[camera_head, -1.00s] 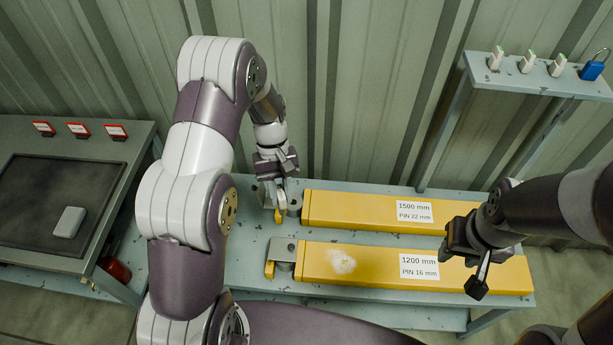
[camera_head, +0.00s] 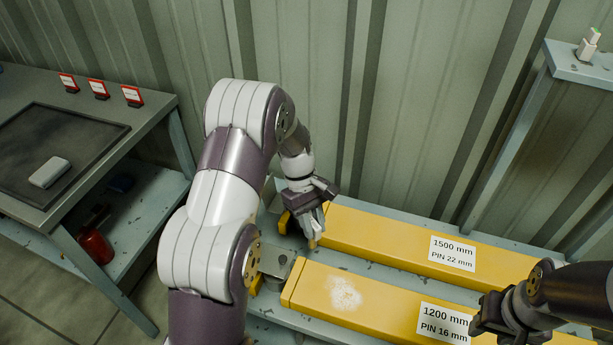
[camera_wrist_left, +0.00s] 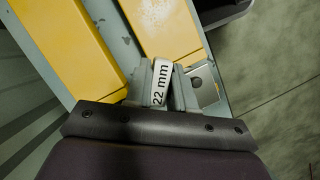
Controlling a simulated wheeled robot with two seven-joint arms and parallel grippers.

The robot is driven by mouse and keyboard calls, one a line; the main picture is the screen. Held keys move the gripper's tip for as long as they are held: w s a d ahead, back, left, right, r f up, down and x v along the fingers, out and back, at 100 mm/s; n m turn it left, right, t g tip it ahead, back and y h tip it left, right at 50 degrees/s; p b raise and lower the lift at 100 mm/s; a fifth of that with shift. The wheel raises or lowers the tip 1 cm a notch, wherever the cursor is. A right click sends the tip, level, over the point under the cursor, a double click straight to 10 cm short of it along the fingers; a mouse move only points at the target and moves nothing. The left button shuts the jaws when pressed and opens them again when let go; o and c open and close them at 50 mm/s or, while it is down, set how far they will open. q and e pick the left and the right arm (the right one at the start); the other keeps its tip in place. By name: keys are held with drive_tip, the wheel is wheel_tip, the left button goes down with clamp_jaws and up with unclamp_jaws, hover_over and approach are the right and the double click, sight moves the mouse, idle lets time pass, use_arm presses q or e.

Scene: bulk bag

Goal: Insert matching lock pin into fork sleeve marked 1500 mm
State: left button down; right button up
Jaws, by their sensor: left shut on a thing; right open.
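My left gripper (camera_head: 312,234) is shut on a white-labelled pin marked "22 mm" (camera_wrist_left: 161,83), read in the left wrist view. It is at the left end of the yellow fork sleeve labelled 1500 mm, PIN 22 mm (camera_head: 400,242). My right gripper (camera_head: 497,318) is open over the 1200 mm sleeve's right part.
A side bench (camera_head: 150,112) with a dark mat, a pale block (camera_head: 49,172) and several red-framed cards stands left. A red object (camera_head: 95,246) is on its lower shelf. A small shelf (camera_head: 585,70) holds a white, green-topped item at upper right. A corrugated wall closes the back.

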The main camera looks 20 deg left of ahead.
use_arm(q)
wheel_tip(320, 180, down, 5)
drive_tip(key=w+a+n+t+b, duration=0.1)
drive_tip(key=w+a+n+b, duration=0.1)
drive_tip(key=w+n, duration=0.1)
drive_tip(key=w+a+r+n+t, duration=0.1)
drive_tip(key=w+a+n+t, duration=0.1)
drive_tip(key=w+n, duration=0.4)
drive_tip(key=w+a+r+n+t, duration=0.2)
drive_tip(key=w+a+n, duration=0.3)
drive_tip(key=w+n, duration=0.1)
drive_tip(key=shift+r+n+t+y, duration=0.3)
drive_tip(key=shift+n+t, duration=0.1)
drive_tip(key=shift+n, duration=0.3)
use_arm(e)
drive_tip(key=f, duration=0.5)
drive_tip(key=shift+a+f, duration=0.2)
drive_tip(key=shift+f, duration=0.15)
use_arm(q)
wheel_tip(320, 180, down, 6)
drive_tip(key=b, duration=0.1)
drive_tip(key=shift+b, duration=0.3)
use_arm(e)
drive_tip(key=shift+f, duration=0.65)
use_arm(q)
drive_tip(key=shift+d+r, duration=0.1)
use_arm(e)
drive_tip(key=shift+r, duration=0.25)
